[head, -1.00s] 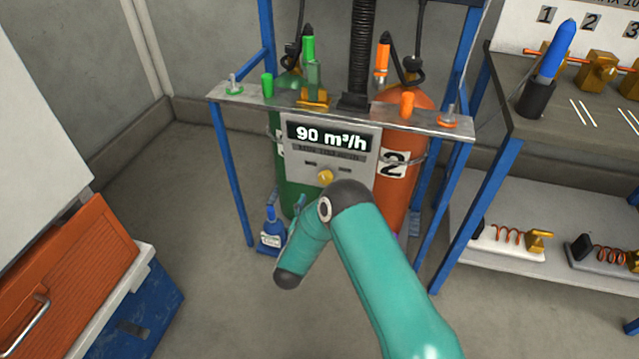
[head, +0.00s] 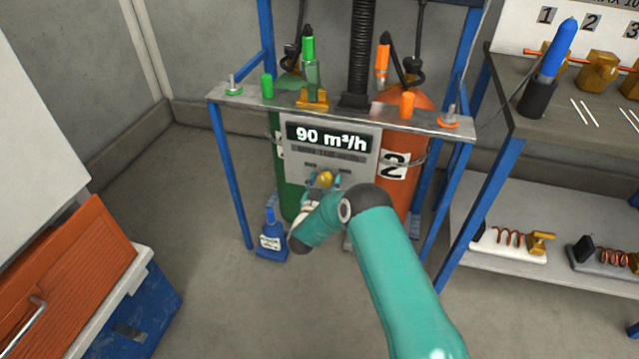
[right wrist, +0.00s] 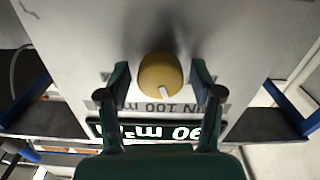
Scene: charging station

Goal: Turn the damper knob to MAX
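The damper knob (head: 326,178) is round and yellow, on the grey panel (head: 360,163) under a display (head: 330,137) reading 90 m³/h. In the right wrist view the knob (right wrist: 160,76) sits between the spread fingers of my right gripper (right wrist: 159,70), with a gap on each side. Its white pointer mark faces the display, which appears upside down there. In the head view my right gripper (head: 322,188) is at the knob, partly hidden by my teal arm. My left gripper is out of view.
A green cylinder (head: 290,180) and an orange cylinder (head: 398,205) stand beside the panel under a metal shelf (head: 340,110). A workbench (head: 500,90) is at right, an orange-topped blue box (head: 130,310) at left.

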